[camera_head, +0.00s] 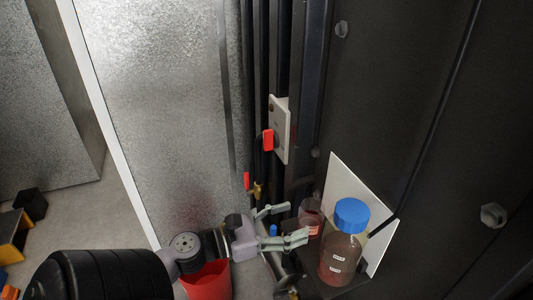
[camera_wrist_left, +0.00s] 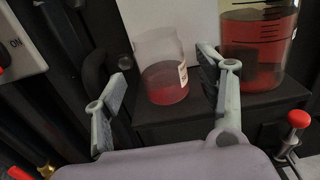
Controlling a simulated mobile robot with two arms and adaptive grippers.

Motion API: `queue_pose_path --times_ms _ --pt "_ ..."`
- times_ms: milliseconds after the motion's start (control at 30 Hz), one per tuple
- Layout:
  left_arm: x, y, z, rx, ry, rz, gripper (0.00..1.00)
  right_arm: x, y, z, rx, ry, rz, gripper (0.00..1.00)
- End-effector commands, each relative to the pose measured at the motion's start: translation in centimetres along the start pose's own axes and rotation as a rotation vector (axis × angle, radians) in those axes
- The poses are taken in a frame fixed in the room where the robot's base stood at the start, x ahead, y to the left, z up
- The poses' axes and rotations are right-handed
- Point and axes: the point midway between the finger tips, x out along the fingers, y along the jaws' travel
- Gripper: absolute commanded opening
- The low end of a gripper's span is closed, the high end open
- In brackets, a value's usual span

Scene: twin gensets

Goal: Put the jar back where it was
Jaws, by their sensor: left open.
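A small clear jar (camera_head: 311,212) with red liquid in its lower part stands upright on a black ledge, left of a larger bottle. In the left wrist view the jar (camera_wrist_left: 164,62) shows between the two fingers, with a pale label on its right side. My left gripper (camera_head: 285,225) is open, its fingers pointing toward the jar. The right finger looks very close to the jar; I cannot tell if it touches. The larger bottle (camera_head: 340,258) has a blue cap and red liquid. My right gripper is not in view.
A white panel (camera_head: 345,190) stands behind the jar and bottle. The black ledge (camera_wrist_left: 265,108) is small. A red bucket (camera_head: 208,283) is below my left arm. A red-handled switch plate (camera_head: 281,115) and dark pipes rise left of the ledge. A red knob (camera_wrist_left: 299,118) sits low right.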

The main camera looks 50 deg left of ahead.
Motion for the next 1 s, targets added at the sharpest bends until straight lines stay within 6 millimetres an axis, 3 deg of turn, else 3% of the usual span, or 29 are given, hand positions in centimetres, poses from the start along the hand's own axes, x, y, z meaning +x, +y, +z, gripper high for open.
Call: queue_pose_path --times_ms 33,300,600,733,767,867,967,1000 --pt "-1.2 0.0 -0.7 -0.003 0.001 0.004 0.65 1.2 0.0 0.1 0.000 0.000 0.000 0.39" --pt "-5.4 0.1 -0.3 -0.002 0.000 0.004 0.65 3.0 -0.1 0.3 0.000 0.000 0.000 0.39" --pt "-6.4 0.0 0.0 -0.002 -0.001 0.001 0.65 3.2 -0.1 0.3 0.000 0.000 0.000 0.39" --pt "-6.5 1.5 -1.6 -0.102 -0.001 0.047 0.65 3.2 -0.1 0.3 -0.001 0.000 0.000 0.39" --pt "-6.6 2.3 -2.7 -0.162 -0.001 0.073 0.65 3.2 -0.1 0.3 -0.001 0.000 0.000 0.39" --pt "-7.1 5.8 -8.5 -0.472 -0.008 0.209 0.65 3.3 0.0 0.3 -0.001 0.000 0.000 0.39" --pt "-8.2 8.6 -17.7 -0.897 -0.021 0.398 0.65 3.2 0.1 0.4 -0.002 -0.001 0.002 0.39" --pt "-8.7 8.9 -21.8 -1.066 -0.027 0.477 0.65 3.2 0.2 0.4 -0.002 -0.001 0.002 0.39"
